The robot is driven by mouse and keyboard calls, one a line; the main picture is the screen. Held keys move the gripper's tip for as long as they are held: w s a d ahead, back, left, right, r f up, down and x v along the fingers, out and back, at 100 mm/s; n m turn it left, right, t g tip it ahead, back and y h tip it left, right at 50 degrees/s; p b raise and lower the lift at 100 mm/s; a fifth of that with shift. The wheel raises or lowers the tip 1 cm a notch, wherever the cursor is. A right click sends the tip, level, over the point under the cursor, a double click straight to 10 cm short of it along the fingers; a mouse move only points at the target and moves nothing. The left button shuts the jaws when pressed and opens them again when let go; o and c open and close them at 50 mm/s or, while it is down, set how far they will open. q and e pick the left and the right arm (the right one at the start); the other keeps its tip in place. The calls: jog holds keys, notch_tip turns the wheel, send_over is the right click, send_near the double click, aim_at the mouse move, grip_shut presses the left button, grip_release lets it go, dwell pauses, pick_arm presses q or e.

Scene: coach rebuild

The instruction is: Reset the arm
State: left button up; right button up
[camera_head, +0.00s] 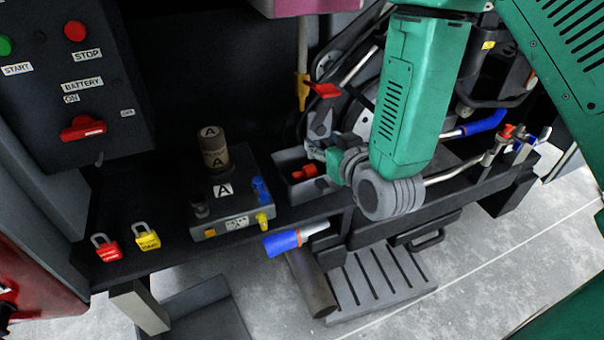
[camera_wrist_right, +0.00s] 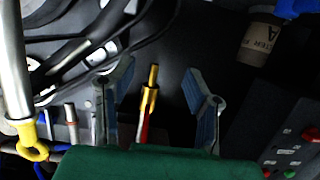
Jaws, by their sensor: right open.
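My right arm comes in from the upper right in the head view. Its gripper (camera_head: 322,150) hangs over the black bench near a small grey bin (camera_head: 285,165) with red pieces in it. In the right wrist view the two blue-grey fingers of the gripper (camera_wrist_right: 158,75) stand wide apart. A brass-tipped rod with a red lower part (camera_wrist_right: 149,95) shows between them; I cannot tell how far beyond the fingers it is. Nothing is seen clamped in the fingers. My left gripper is not in view.
A control panel (camera_head: 110,100) with a red switch stands at the left. A brown cylinder marked A (camera_head: 215,158) stands on a block. Red (camera_head: 107,248) and yellow (camera_head: 146,238) padlocks lie on the bench. A blue-handled tool (camera_head: 283,242) sticks out at its front edge.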

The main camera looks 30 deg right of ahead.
jog(key=s+d+f+g, duration=0.1)
jog(key=s+f+g, duration=0.6)
jog(key=s+f, duration=0.6)
jog(key=s+f+n+g, duration=0.1)
jog(key=s+f+g, duration=0.6)
jog(key=s+f, duration=0.6)
jog(key=s, duration=0.3)
jog(key=shift+s+d+y, duration=0.15)
jog(key=shift+d+y, duration=0.2)
jog(key=shift+y, duration=0.05)
